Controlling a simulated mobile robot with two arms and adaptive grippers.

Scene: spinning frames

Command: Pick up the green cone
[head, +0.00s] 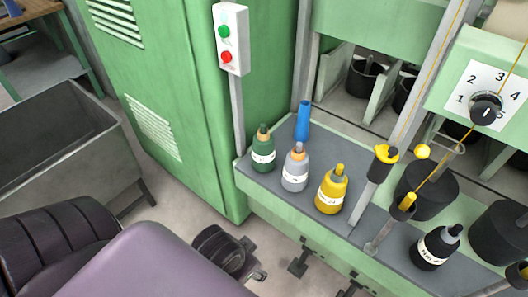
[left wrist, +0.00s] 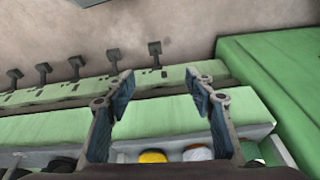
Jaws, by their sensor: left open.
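The green cone (head: 263,151) is a dark green bottle-shaped piece with a white label and an orange top. It stands upright at the left end of the grey shelf (head: 262,187), in front of the green cabinet. My left gripper (head: 259,262) is in the lower middle of the head view, in front of the shelf and apart from the cone. In the left wrist view its two fingers (left wrist: 159,84) are spread with nothing between them. My right gripper is not in view.
Right of the cone stand a grey cone (head: 295,169), a yellow cone (head: 331,192) and a blue tube (head: 303,120). A black cone (head: 435,249) is farther right. The green cabinet (head: 180,90) rises behind left. Foot pedals (left wrist: 155,50) jut out below the shelf.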

